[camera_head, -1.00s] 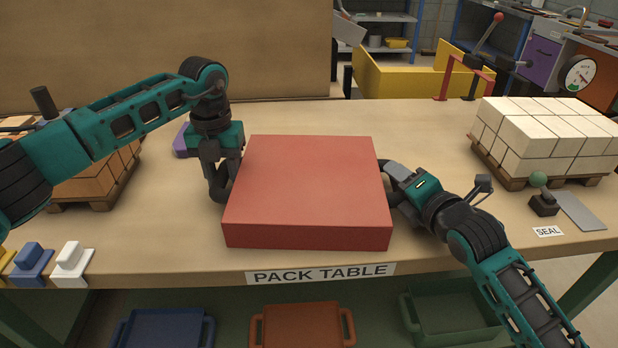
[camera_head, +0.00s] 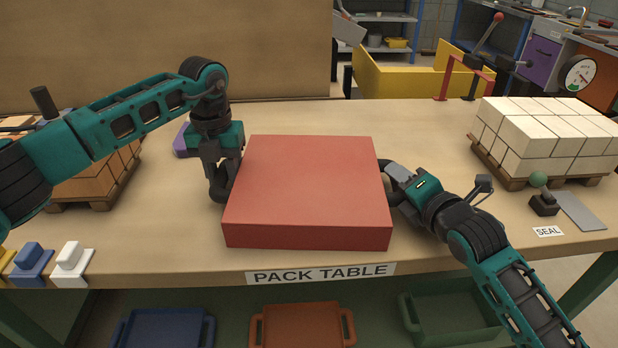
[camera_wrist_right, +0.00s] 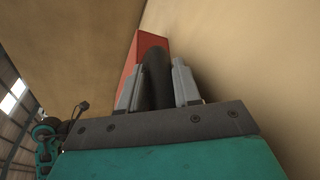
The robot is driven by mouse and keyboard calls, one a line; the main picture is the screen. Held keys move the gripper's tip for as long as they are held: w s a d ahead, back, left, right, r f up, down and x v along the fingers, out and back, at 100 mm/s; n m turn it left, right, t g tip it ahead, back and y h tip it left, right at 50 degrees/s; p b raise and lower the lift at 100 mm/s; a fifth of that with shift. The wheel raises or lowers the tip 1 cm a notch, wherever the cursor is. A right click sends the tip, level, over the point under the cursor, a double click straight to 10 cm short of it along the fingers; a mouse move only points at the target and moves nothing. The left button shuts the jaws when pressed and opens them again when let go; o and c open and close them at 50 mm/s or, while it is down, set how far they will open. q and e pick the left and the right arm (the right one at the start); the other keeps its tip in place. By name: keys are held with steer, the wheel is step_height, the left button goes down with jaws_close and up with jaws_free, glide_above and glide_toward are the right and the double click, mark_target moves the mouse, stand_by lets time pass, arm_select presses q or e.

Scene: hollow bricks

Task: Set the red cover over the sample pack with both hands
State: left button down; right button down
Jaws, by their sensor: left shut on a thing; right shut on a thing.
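The red cover (camera_head: 310,190) is a large flat box shape in the middle of the table in the head view. Its top is level and its front wall faces me. My left gripper (camera_head: 222,180) is shut on a dark handle at the cover's left side. My right gripper (camera_head: 392,185) is shut on the dark handle at its right side. In the right wrist view the right gripper (camera_wrist_right: 160,88) has its two grey fingers on either side of the dark handle, with a red strip of the cover (camera_wrist_right: 148,45) behind. The sample pack is not visible; what is under the cover is hidden.
The pack table (camera_head: 440,140) holds a pallet of white bricks (camera_head: 545,135) at right and orange bricks (camera_head: 95,180) at left. A green-knobbed lever (camera_head: 541,195) stands near the SEAL label. Blue and white stamp-like blocks (camera_head: 70,262) sit at the front left edge.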

arm_select(q)
steer(key=shift+r, duration=0.2)
arm_select(e)
steer(key=shift+r, duration=0.15)
